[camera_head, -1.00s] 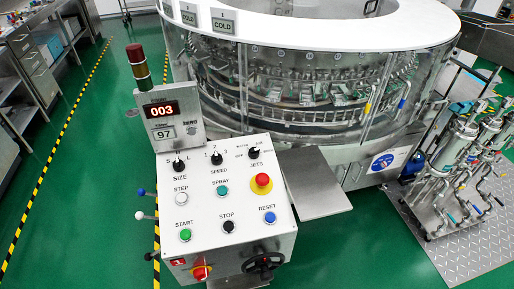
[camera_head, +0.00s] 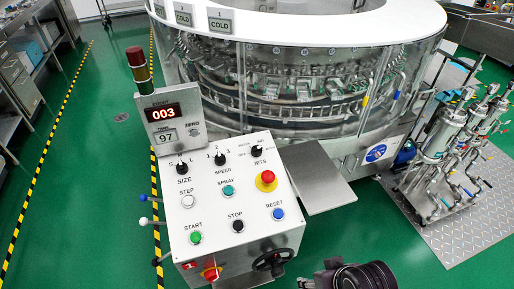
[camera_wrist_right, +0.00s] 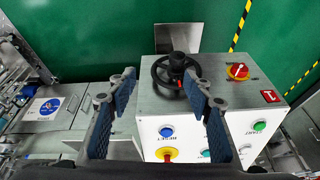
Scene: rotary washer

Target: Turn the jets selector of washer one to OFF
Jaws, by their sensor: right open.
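The jets selector (camera_head: 257,151) is a small black knob at the upper right of the white sloped control panel (camera_head: 215,212), above the word JETS. Small position labels sit around it; its exact pointing is too small to tell. A red plate with a 1 (camera_head: 190,265) is on the panel's front. My right gripper (camera_wrist_right: 160,84) is open and empty in the right wrist view, its two blue-padded fingers apart over the panel box. In the head view part of it (camera_head: 306,284) shows at the bottom edge, right of the box and away from the selector. My left gripper is not in view.
A red emergency button (camera_head: 266,180) sits just below the selector. A black handwheel (camera_head: 272,262) and a red switch (camera_head: 211,271) stick out of the box front. A metal shelf (camera_head: 318,180) juts out right of the panel. Green floor is free in front.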

